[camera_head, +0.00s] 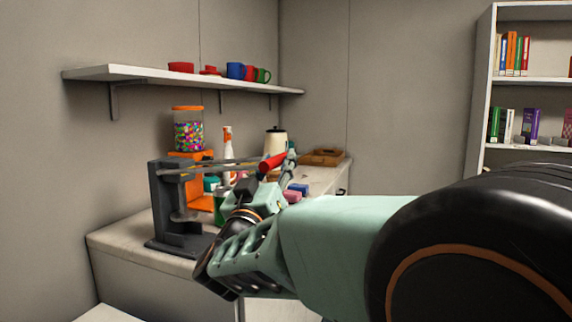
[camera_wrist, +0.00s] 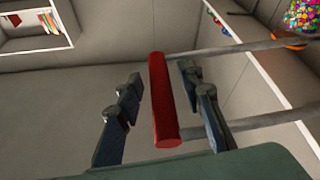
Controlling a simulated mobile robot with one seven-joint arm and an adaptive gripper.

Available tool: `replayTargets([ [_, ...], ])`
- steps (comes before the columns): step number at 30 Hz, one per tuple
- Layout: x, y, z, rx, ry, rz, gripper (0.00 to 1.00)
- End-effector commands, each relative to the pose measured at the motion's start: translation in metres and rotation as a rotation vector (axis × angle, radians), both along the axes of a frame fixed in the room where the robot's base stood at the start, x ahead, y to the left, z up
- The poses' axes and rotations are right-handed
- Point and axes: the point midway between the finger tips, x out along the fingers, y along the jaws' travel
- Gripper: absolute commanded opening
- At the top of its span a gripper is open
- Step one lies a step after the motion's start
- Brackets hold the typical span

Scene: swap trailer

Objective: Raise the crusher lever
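The can crusher (camera_head: 162,205) is a dark grey upright frame on the counter. Its grey lever bars (camera_head: 215,165) run roughly level to the right and end in a red handle (camera_head: 272,162). My gripper (camera_head: 281,168) is at that handle. In the wrist view, the red handle (camera_wrist: 163,105) lies lengthwise between the two fingers of my gripper (camera_wrist: 160,88). Gaps show on both sides of it, so the gripper is open around the handle and not closed on it. My arm hides part of the counter and the lower right of the crusher area.
The counter (camera_head: 135,245) also holds a gumball machine (camera_head: 188,130), a white spray bottle (camera_head: 227,140), a cream kettle (camera_head: 275,141) and a wooden tray (camera_head: 323,157). A wall shelf (camera_head: 130,74) with mugs is above. A bookcase (camera_head: 482,90) stands at the right.

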Motion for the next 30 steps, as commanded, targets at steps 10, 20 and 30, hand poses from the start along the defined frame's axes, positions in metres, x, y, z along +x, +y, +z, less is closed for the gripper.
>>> replayTargets([
  [10,0.0074,-0.002,0.0031,-0.001,0.0,0.0,0.34],
  [20,0.0071,-0.0019,0.0031,-0.001,-0.001,0.0,0.04],
  [30,0.007,-0.0018,0.0035,-0.001,-0.001,0.0,0.0],
])
